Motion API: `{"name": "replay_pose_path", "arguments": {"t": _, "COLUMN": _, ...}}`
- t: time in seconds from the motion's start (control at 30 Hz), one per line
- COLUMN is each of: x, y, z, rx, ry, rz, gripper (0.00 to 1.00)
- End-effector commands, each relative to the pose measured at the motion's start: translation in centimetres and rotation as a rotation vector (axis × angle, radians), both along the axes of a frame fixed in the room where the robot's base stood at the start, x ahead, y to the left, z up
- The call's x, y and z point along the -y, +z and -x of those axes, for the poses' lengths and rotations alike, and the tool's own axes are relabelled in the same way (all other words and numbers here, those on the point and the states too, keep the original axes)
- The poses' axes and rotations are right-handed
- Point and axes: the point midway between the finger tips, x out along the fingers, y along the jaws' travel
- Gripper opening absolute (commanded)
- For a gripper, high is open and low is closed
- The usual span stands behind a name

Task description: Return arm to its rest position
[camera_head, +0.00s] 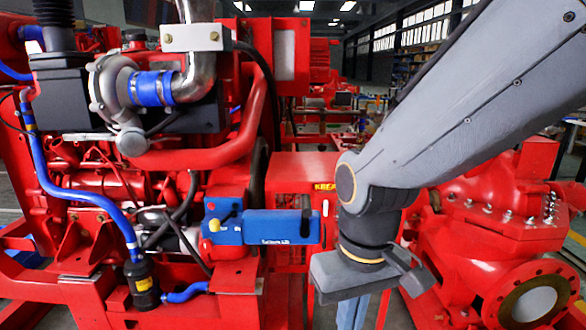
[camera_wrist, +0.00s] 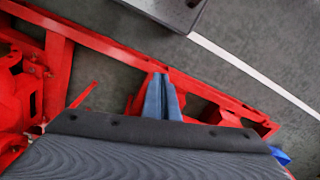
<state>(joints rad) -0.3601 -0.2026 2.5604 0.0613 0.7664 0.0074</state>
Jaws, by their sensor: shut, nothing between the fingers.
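My arm reaches in from the upper right in the head view and bends down at the wrist. My gripper (camera_head: 352,312) hangs at its end with the blue fingers pointing down, cut off by the bottom edge. In the wrist view the two blue fingers (camera_wrist: 163,97) are together with nothing between them. They are seen against a red base frame (camera_wrist: 110,52) and grey floor. The gripper hangs between the red diesel engine (camera_head: 110,185) on the left and the red pump (camera_head: 490,225) on the right. I cannot tell its distance from the frame.
A blue box-shaped part (camera_head: 268,227) juts from the engine toward my gripper, apart from it in the picture. A silver turbocharger (camera_head: 115,88) and a blue hose (camera_head: 70,190) are on the engine. Bare grey floor (camera_wrist: 245,90) with a white line lies beyond the frame.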

Motion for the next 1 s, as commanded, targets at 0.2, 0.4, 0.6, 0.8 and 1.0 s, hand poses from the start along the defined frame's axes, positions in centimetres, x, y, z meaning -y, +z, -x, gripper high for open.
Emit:
{"name": "replay_pose_path", "arguments": {"t": 0.2, "x": 2.0, "y": 3.4, "z": 0.0, "rx": -0.003, "ry": -0.066, "rz": 0.010, "gripper": 0.00}}
{"name": "replay_pose_path", "arguments": {"t": 0.4, "x": 4.7, "y": 6.7, "z": 0.1, "rx": -0.005, "ry": -0.146, "rz": 0.021, "gripper": 0.00}}
{"name": "replay_pose_path", "arguments": {"t": 0.6, "x": 7.5, "y": 9.9, "z": 0.5, "rx": -0.009, "ry": -0.225, "rz": 0.031, "gripper": 0.00}}
{"name": "replay_pose_path", "arguments": {"t": 0.8, "x": 9.7, "y": 12.3, "z": 0.9, "rx": -0.011, "ry": -0.288, "rz": 0.037, "gripper": 0.00}}
{"name": "replay_pose_path", "arguments": {"t": 1.0, "x": 10.8, "y": 13.0, "z": 1.1, "rx": -0.011, "ry": -0.315, "rz": 0.041, "gripper": 0.00}}
